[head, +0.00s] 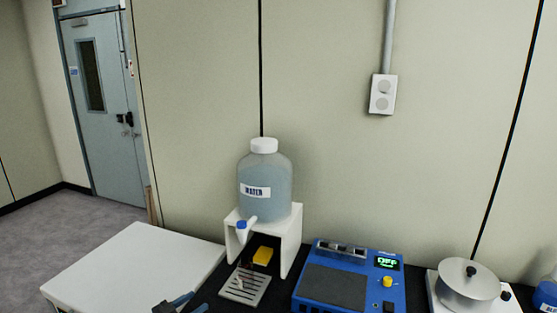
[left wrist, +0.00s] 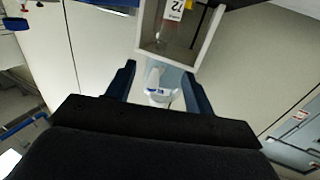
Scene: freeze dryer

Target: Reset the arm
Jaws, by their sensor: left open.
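My right gripper is in neither view.
The water bottle (head: 265,177) sits on a white stand (head: 291,238). A grey slotted tray (head: 245,287) and yellow block (head: 263,256) lie below. A blue device (head: 352,278) reading OFF and a silver pot (head: 468,287) stand right. A white table (head: 130,268) at left is bare.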

